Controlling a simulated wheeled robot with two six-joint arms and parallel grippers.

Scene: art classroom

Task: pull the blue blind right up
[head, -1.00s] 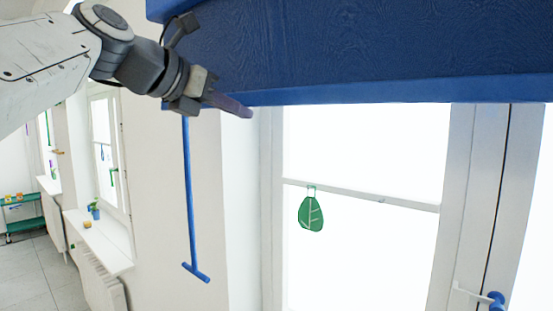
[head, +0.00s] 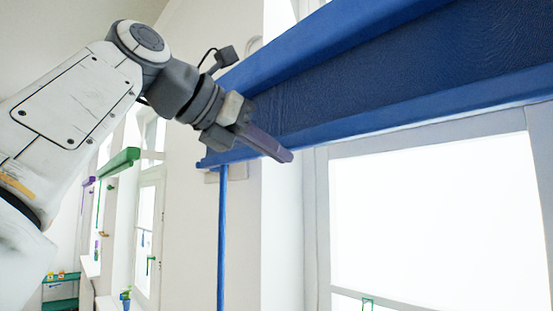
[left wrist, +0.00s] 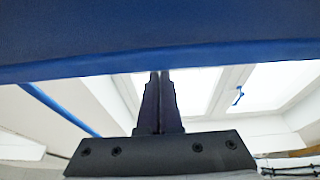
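The blue blind (head: 380,75) hangs across the top of the window as a short band of dark fabric. Its lighter blue bottom bar (head: 400,115) slopes across the head view. The bar also crosses the left wrist view (left wrist: 230,53). My left gripper (head: 288,157) is at the bar's left part, its fingers crossing in front of the bar and their tips just below its edge. In the left wrist view the fingers are together, pointing at the bar's edge; I cannot tell whether they touch it. A blue rod (head: 222,240) hangs at the left end. My right gripper is out of view.
The bright window pane (head: 430,220) and its white frame lie below the bar. A green tag (head: 368,303) shows at the bottom edge. Further left are a green blind (head: 118,163) and a green shelf trolley (head: 60,292).

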